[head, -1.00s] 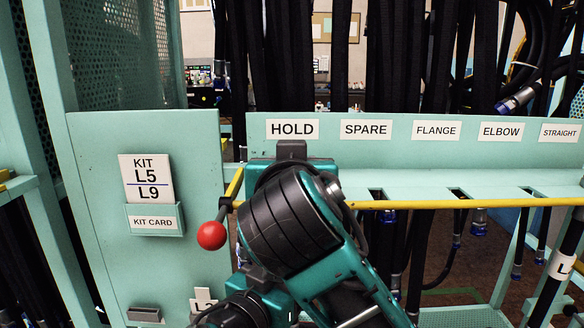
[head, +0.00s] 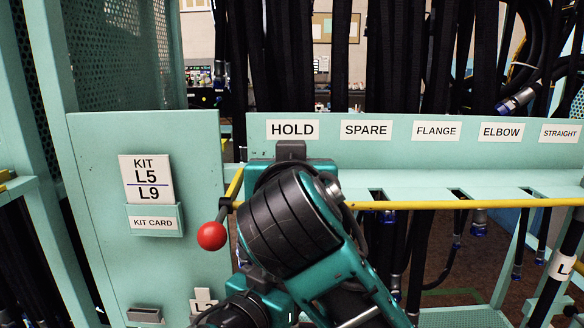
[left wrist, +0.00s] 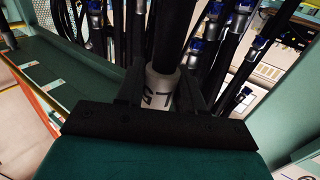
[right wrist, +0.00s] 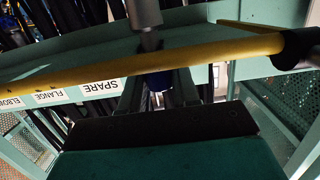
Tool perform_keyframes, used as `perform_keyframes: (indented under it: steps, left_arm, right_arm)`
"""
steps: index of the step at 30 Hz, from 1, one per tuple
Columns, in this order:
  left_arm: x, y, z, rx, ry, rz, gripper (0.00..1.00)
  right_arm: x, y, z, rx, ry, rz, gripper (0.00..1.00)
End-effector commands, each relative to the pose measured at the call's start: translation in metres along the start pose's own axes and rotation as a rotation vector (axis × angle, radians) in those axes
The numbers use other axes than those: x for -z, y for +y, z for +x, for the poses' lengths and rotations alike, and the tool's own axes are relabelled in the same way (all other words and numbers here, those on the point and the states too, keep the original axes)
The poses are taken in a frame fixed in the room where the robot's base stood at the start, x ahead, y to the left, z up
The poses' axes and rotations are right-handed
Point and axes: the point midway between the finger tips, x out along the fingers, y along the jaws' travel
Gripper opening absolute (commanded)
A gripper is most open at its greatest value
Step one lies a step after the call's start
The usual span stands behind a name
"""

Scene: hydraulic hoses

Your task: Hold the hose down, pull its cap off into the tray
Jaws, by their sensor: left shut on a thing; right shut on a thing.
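My left gripper (left wrist: 160,92) is shut on a black hose (left wrist: 174,35) at its white band (left wrist: 160,84) in the left wrist view. The marking on the band is upside down and I cannot read it for sure. My right gripper (right wrist: 157,95) is shut on a blue cap (right wrist: 158,81) below the yellow rail in the right wrist view. A metal hose fitting (right wrist: 145,14) stands above the cap; the rail hides whether they touch. In the head view my arm covers the area under the HOLD label (head: 292,130), and both gripping points are hidden. I cannot make out the tray for sure.
A yellow rail (head: 470,203) runs below the labelled panel (head: 400,158). A lever with a red knob (head: 212,236) stands left of my arm. A kit card (head: 147,178) reads L5 and L9. Several capped hoses hang below the rail at right.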

Motion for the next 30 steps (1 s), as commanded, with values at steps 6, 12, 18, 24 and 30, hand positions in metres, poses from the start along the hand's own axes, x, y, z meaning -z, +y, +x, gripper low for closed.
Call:
perform_keyframes:
  steps: [6, 12, 18, 24, 30]
  left_arm:
    - [0.0, 0.0, 0.0, 0.0, 0.0, 0.0, 0.0]
    - [0.0, 0.0, 0.0, 0.0, 0.0, 0.0, 0.0]
    - [0.0, 0.0, 0.0, 0.0, 0.0, 0.0, 0.0]
    - [0.0, 0.0, 0.0, 0.0, 0.0, 0.0, 0.0]
    - [0.0, 0.0, 0.0, 0.0, 0.0, 0.0, 0.0]
  right_arm:
    - [0.0, 0.0, 0.0, -0.001, 0.0, 0.0, 0.0]
    - [0.003, 0.0, 0.0, -0.001, 0.001, 0.001, 0.0]
    - [0.01, 0.0, -0.001, -0.001, 0.0, 0.001, 0.0]
    - [0.017, 0.0, -0.002, -0.001, 0.001, 0.001, 0.0]
    - [0.022, 0.0, -0.003, 0.0, 0.0, 0.0, 0.0]
